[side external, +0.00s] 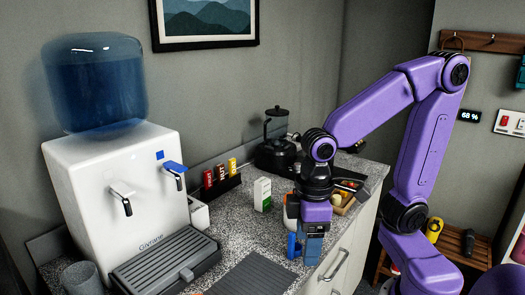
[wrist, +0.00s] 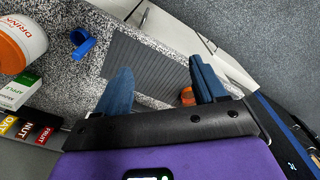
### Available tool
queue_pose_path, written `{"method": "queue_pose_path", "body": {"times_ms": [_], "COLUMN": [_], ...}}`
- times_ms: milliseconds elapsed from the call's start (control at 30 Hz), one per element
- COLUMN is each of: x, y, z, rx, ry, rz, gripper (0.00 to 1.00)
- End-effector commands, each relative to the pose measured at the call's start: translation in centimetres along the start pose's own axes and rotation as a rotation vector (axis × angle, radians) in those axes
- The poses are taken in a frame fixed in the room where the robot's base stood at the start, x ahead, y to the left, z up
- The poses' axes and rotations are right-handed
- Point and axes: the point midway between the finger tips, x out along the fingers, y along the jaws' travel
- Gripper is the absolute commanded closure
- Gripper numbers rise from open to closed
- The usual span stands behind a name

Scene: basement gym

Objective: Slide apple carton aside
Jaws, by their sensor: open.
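The apple carton (side external: 262,194) is a small white box with a green lower part. It stands upright on the speckled counter, left of my gripper in the side view. In the wrist view the carton (wrist: 18,91) is at the far left edge, outside the fingers and partly cut off by the frame. My gripper (side external: 309,250) points down near the counter's front edge, apart from the carton. In the wrist view its two blue fingers (wrist: 162,86) are spread with nothing held between them.
An orange-and-white drink tub (wrist: 20,44) and a blue scoop-like item (wrist: 82,44) are near the carton. A ribbed grey mat (wrist: 150,65) lies below my fingers. A snack bar rack (side external: 222,186), black press pot (side external: 276,154) and water dispenser (side external: 110,180) stand behind or left.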

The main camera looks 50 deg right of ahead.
Motion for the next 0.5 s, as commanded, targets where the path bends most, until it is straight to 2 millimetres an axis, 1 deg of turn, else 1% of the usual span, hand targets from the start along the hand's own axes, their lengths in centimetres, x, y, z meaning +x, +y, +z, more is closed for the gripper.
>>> {"method": "queue_pose_path", "body": {"times_ms": [33, 200, 367, 500], "x": [-0.3, -1.2, -2.0, -2.5], "y": [0.8, 3.6, 6.9, 10.2], "z": [-1.2, -4.8, -7.8, -9.9], "rx": [0.072, 0.312, 0.539, 0.735], "ry": [-0.002, -0.002, -0.004, -0.006], "rz": [0.002, 0.005, 0.009, 0.012], "gripper": [0.30, 0.30, 0.30, 0.30]}}
